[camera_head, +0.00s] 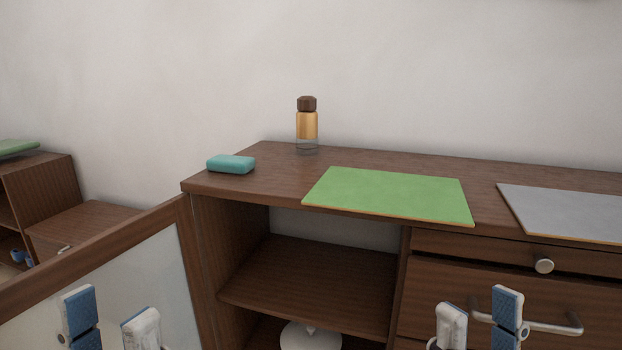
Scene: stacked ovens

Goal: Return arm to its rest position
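My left gripper (112,318) shows at the bottom left, in front of the glass-panelled door. Its two blue-and-white fingers are apart with nothing between them. My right gripper (479,318) shows at the bottom right, in front of the drawer fronts. Its fingers are also apart and empty. The arms behind both grippers are mostly out of view below the frame.
The wood-framed door (95,255) stands open at the left of the brown cabinet (255,170). On top are teal soap (231,164), an amber bottle (307,128), a green mat (390,193) and a grey mat (570,212). A drawer handle (540,327) juts out near my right gripper.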

